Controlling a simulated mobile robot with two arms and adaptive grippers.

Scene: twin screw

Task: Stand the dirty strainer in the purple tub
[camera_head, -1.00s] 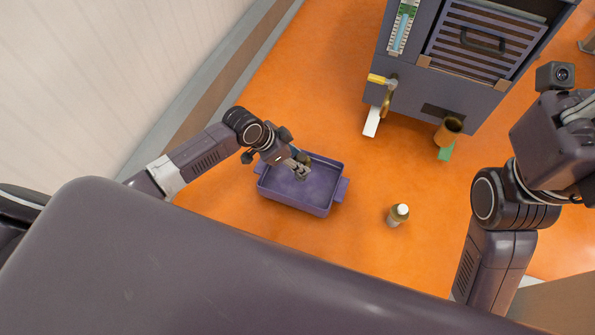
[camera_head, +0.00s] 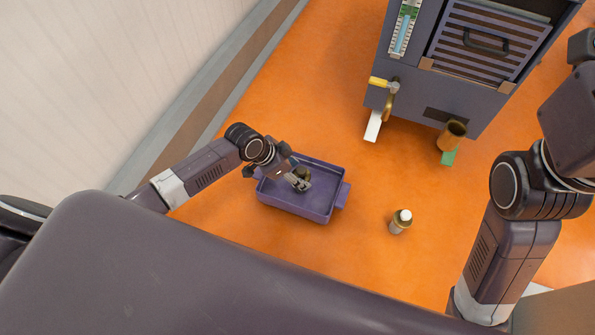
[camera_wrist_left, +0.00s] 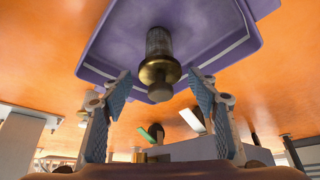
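The purple tub (camera_head: 323,209) sits on the orange floor, left of the machine. The strainer (camera_head: 303,173), a dark mesh cylinder with a brassy collar, is inside the tub. In the left wrist view the strainer (camera_wrist_left: 158,62) appears upright in the tub (camera_wrist_left: 225,52), its collar and knob towards the camera; its contact with the tub floor is hidden. My left gripper (camera_head: 299,182) is over the tub, close beside the strainer. In the wrist view its blue-padded fingers (camera_wrist_left: 160,88) are spread apart, with a gap on each side of the strainer. My right gripper is outside the frames.
A white-capped bottle (camera_head: 400,222) stands right of the tub.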

